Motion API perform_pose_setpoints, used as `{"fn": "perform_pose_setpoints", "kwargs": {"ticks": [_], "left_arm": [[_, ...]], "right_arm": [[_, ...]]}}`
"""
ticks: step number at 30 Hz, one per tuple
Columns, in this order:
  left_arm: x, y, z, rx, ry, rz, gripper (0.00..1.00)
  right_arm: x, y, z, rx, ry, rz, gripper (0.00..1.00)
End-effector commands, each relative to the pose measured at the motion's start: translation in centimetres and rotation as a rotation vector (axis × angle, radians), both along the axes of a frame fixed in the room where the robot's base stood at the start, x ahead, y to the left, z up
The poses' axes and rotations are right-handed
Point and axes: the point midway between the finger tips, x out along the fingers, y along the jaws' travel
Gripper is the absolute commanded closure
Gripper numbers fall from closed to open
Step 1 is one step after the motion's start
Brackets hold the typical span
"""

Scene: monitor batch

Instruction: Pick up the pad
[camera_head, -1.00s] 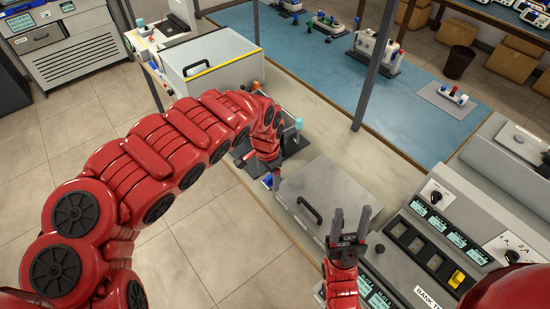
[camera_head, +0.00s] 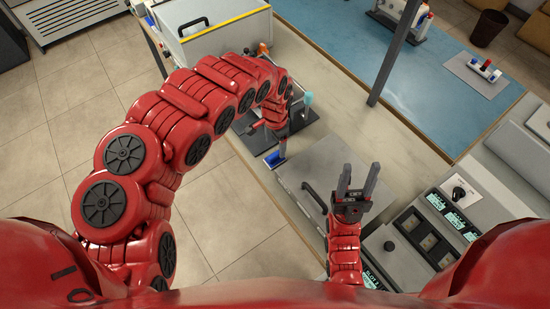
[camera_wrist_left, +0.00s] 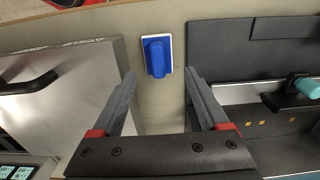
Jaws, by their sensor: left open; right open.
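The pad (camera_wrist_left: 157,57) is a blue block with a rounded grip on a white base, lying flat on the bench. In the left wrist view it is beyond my left fingertips (camera_wrist_left: 160,78), in line with the gap between them. In the head view, a bit of blue pad (camera_head: 275,159) shows just below my left gripper (camera_head: 281,148), which hides the rest. My left gripper is open and empty, apart from the pad. My right gripper (camera_head: 357,178) is open and empty, above the grey box with a handle.
The grey lidded box (camera_head: 318,172) with a dark handle stands right of the pad in the head view. A dark fixture (camera_wrist_left: 250,50) with a teal-tipped part is on the pad's other side. A control panel (camera_head: 440,225) stands at the right.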

Motion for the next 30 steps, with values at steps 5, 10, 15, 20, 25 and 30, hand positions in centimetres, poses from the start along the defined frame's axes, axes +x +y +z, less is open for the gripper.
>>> {"fn": "perform_pose_setpoints", "kwargs": {"ticks": [5, 10, 15, 20, 25, 30], "left_arm": [[-0.1, 0.0, -1.5, 0.0, 0.002, -0.001, 0.22], [-0.1, -0.1, -2.0, -0.001, 0.001, -0.001, 0.22], [-0.3, 0.0, -3.4, -0.001, 0.003, 0.001, 0.22], [-0.3, -0.1, -5.3, -0.003, 0.001, 0.0, 0.22], [-0.3, 0.0, -6.6, -0.001, 0.0, -0.001, 0.22], [-0.3, 0.2, -7.1, 0.002, 0.003, 0.001, 0.22]], "right_arm": [[0.0, 0.0, 0.4, 0.0, 0.0, 0.0, 0.5], [0.0, 0.0, 0.6, 0.0, 0.0, 0.0, 0.5], [0.0, 0.0, 1.6, 0.0, 0.0, 0.0, 0.5], [0.0, 0.0, 2.3, 0.0, 0.001, 0.0, 0.5], [0.0, 0.0, 2.6, 0.0, 0.0, 0.0, 0.5], [0.0, 0.0, 2.6, 0.0, 0.0, 0.0, 0.5]]}}
